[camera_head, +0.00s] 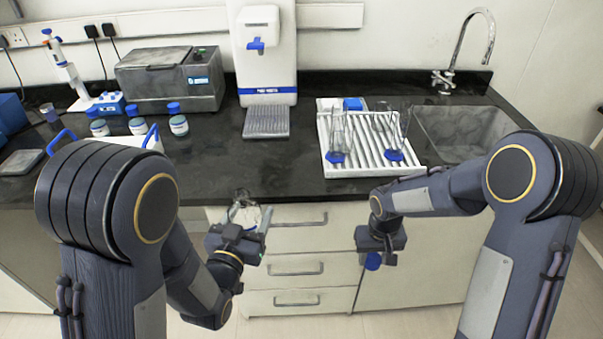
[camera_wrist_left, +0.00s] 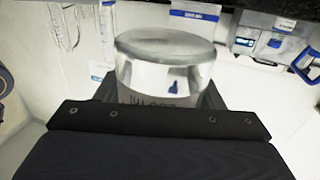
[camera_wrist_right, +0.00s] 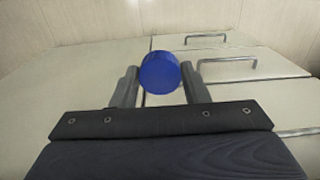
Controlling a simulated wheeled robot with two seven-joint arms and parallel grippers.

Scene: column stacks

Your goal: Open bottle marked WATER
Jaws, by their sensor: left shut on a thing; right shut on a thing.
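A clear glass bottle (camera_head: 243,213) is held in front of the drawers, below the counter edge. My left gripper (camera_head: 250,236) is shut on it. In the left wrist view the bottle (camera_wrist_left: 165,75) fills the space between the fingers; dark lettering on it is partly hidden and I cannot read it. No cap shows on the bottle. My right gripper (camera_head: 378,247) is shut on a blue cap (camera_head: 372,261), well to the right of the bottle and apart from it. The cap (camera_wrist_right: 160,73) sits between the fingertips in the right wrist view.
A white rack (camera_head: 345,171) with glassware stands on the black counter (camera_head: 225,172), beside the sink (camera_head: 460,130). A water dispenser (camera_head: 266,50), a grey lab device (camera_head: 165,80), several blue-capped jars (camera_head: 179,125) and a pipette stand (camera_head: 95,103) stand behind. Space between the grippers is clear.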

